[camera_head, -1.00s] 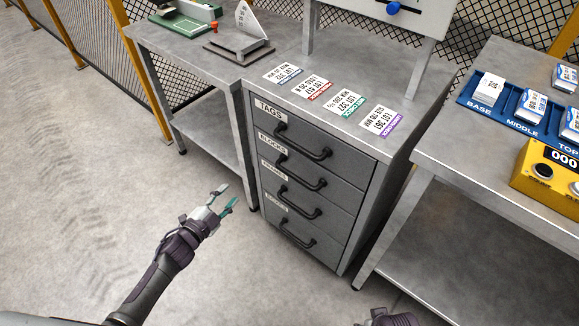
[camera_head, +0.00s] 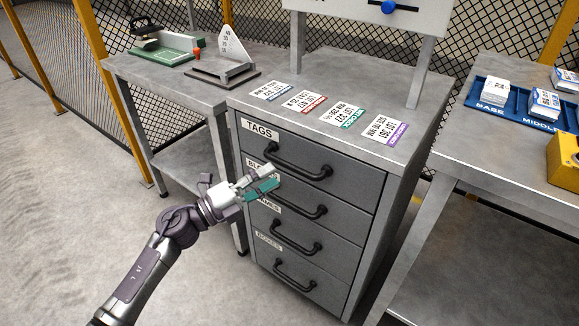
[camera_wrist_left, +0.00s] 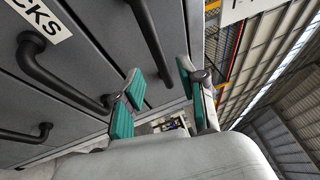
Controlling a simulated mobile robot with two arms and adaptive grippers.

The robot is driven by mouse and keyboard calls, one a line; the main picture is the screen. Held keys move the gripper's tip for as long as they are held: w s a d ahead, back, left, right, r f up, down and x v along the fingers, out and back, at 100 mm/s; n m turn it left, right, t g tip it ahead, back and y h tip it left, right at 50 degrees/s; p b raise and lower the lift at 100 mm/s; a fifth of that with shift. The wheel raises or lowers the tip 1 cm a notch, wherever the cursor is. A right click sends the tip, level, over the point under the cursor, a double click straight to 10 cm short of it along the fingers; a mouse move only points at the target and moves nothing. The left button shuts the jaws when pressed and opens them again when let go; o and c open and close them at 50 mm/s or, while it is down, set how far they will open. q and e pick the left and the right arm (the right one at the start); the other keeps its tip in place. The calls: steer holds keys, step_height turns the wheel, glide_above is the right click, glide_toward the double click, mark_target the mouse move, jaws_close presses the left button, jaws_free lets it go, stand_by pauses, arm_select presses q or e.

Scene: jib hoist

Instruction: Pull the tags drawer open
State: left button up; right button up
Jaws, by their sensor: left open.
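The tags drawer (camera_head: 345,176) is the top drawer of the grey cabinet in the head view. It is shut, with a white TAGS label (camera_head: 259,129) and a dark bar handle (camera_head: 298,168). My left gripper (camera_head: 264,181) is open and empty in front of the cabinet's left side, below the tags handle and over part of the BLOCKS label. In the left wrist view its teal-padded fingers (camera_wrist_left: 158,86) are spread beside the drawer fronts. A dark bar handle (camera_wrist_left: 150,40) lies just beyond the fingertips; nothing shows gripped. My right gripper is out of view.
Three lower drawers with similar handles (camera_head: 290,204) are shut. Lot cards (camera_head: 341,115) lie on the cabinet top. A workbench (camera_head: 160,80) stands left, another with a blue tray (camera_head: 514,102) and yellow box (camera_head: 564,160) right. The floor (camera_head: 70,200) at left is clear.

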mark_target(290, 166)
arm_select(q)
steer(key=x, duration=0.6)
steer(key=shift+w+d, duration=0.1)
steer(key=shift+d, duration=0.05)
steer(key=shift+c, duration=0.2)
jaws_close()
